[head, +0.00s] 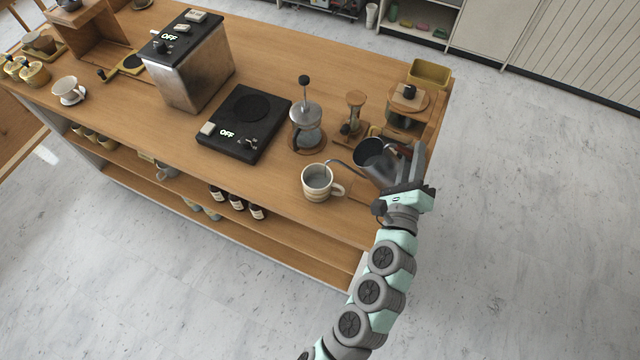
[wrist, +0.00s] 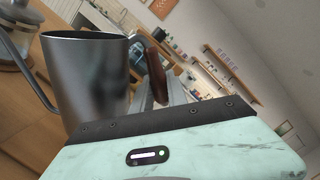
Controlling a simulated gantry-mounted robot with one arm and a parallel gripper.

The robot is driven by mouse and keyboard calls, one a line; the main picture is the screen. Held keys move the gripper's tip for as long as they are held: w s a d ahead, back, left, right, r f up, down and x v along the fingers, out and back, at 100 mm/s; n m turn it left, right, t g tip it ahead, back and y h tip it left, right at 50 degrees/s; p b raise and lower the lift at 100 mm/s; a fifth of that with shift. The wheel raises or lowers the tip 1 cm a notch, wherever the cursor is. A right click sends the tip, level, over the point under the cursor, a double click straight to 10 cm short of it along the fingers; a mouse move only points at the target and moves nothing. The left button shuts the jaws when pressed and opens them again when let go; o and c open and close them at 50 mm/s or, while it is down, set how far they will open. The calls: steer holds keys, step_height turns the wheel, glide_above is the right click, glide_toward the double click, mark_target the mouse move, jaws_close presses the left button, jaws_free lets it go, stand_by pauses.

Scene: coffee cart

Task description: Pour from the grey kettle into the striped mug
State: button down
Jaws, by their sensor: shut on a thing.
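The grey kettle (head: 371,158) is a metal pitcher with a thin gooseneck spout and a dark open top. My gripper (head: 408,172) is shut on its handle at the right front corner of the counter. The kettle looks tilted toward the left, with the spout tip close to the mug's rim. The striped mug (head: 317,186) is cream with bands, stands upright on the counter and shows grey liquid inside. I cannot make out a stream. In the wrist view the kettle (wrist: 88,85) fills the left side, with its brown handle (wrist: 156,78) by the fingers. The mug is hidden there.
A French press (head: 306,126) stands behind the mug, with an hourglass (head: 354,108) to its right. A black hot plate (head: 244,122) marked OFF lies to the left. A wooden stand with a jar (head: 408,100) is behind the kettle. The counter left of the mug is clear.

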steer(key=shift+a+r+n, duration=0.1)
steer(key=shift+r+n, duration=0.2)
steer(key=shift+r, duration=0.15)
steer(key=shift+f, duration=0.15)
stand_by(1.5)
steer(key=shift+d+f+m+b, duration=0.35)
steer(key=shift+f+m+b, duration=0.15)
steer(key=shift+f+m, duration=0.3)
steer(key=shift+f, duration=0.1)
steer(key=shift+a+r+n, duration=0.15)
steer(key=shift+r+n, duration=0.15)
steer(key=shift+r, duration=0.15)
stand_by(0.4)
steer(key=shift+a+r+n, duration=0.1)
steer(key=shift+r+n, duration=0.2)
steer(key=shift+r, duration=0.15)
